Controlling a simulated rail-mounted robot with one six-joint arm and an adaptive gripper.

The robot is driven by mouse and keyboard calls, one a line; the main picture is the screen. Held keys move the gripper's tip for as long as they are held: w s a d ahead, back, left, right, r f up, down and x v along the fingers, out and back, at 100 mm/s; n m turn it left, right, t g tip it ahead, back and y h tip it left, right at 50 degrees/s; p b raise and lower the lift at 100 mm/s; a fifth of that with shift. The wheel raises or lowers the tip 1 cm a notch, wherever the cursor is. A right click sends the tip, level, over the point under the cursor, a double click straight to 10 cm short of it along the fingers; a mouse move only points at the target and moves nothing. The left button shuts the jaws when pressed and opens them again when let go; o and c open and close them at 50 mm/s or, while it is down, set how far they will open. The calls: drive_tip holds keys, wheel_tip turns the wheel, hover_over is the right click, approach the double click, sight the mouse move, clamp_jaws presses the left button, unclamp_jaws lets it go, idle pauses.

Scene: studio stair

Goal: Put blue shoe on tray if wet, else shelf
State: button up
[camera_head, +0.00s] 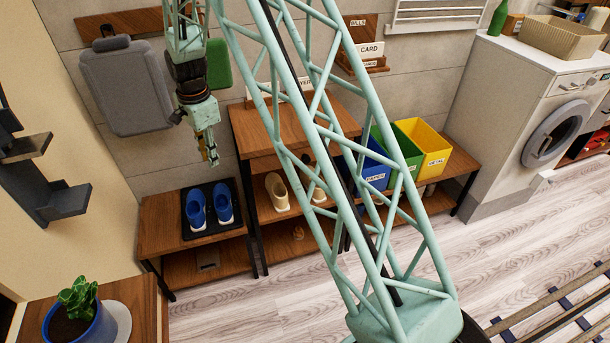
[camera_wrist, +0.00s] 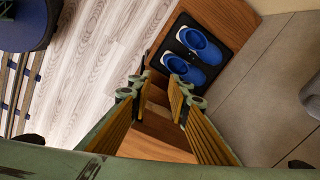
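A pair of blue shoes (camera_head: 209,204) sits side by side on a black tray (camera_head: 241,224) on a low wooden bench. The shoes also show in the wrist view (camera_wrist: 192,56), on the tray (camera_wrist: 177,21). I cannot tell from the pictures whether they are wet. A shelf unit (camera_head: 254,163) stands just right of the tray, with cream shoes (camera_head: 276,191) on its level. My gripper (camera_head: 213,160) hangs above the right side of the bench, apart from the shoes. In the wrist view my gripper (camera_wrist: 159,98) has its fingers spread with nothing between them.
Blue, green and yellow sorting bins (camera_head: 427,145) stand on a low bench to the right. A washing machine (camera_head: 527,110) stands at far right. A potted plant (camera_head: 77,312) is at lower left. A grey bag (camera_head: 126,86) hangs on the wall.

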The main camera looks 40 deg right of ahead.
drive_tip(key=s+r+n+t, duration=0.2)
drive_tip(key=s+r+n, duration=0.7)
drive_tip(key=s+r, duration=1.95)
drive_tip(key=s+r+n, duration=0.2)
drive_tip(key=s+n, duration=0.1)
drive_tip(key=s, duration=1.1)
drive_tip(key=s+a+r+n, duration=0.1)
drive_tip(key=s+r+n, duration=0.2)
drive_tip(key=s, duration=1)
drive_tip(key=shift+s+r+n+t, duration=0.15)
drive_tip(key=shift+s+n+t, duration=0.25)
drive_tip(key=shift+n, duration=0.3)
drive_tip(key=shift+w, duration=0.1)
